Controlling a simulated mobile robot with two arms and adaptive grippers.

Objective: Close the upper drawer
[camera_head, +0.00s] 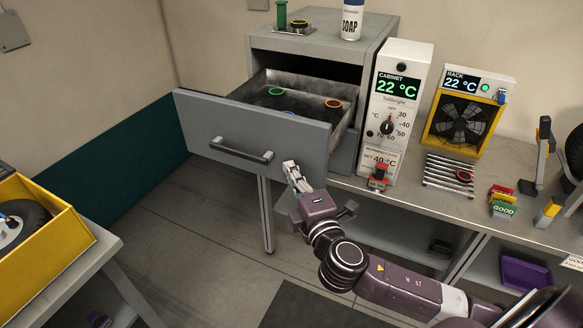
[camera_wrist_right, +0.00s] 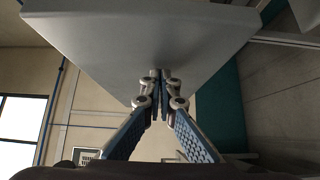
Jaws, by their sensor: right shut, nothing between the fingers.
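The upper drawer (camera_head: 256,134) of the grey cabinet is pulled far out in the head view. Its grey front has a dark bar handle (camera_head: 241,151), and several coloured rings lie inside. My right gripper (camera_head: 290,167) is shut and empty, close to the right lower part of the drawer front, just right of the handle. In the right wrist view the shut fingertips (camera_wrist_right: 160,78) reach up to the pale drawer front (camera_wrist_right: 150,40). I cannot tell whether they touch it. My left gripper is not in view.
The grey cabinet (camera_head: 325,45) stands on a workbench, with a soap bottle (camera_head: 352,18) and a green item on top. A heating cabinet control box (camera_head: 397,105) and a fan rack (camera_head: 462,118) stand to its right. A yellow crate (camera_head: 45,262) is at the left. The floor before the drawer is clear.

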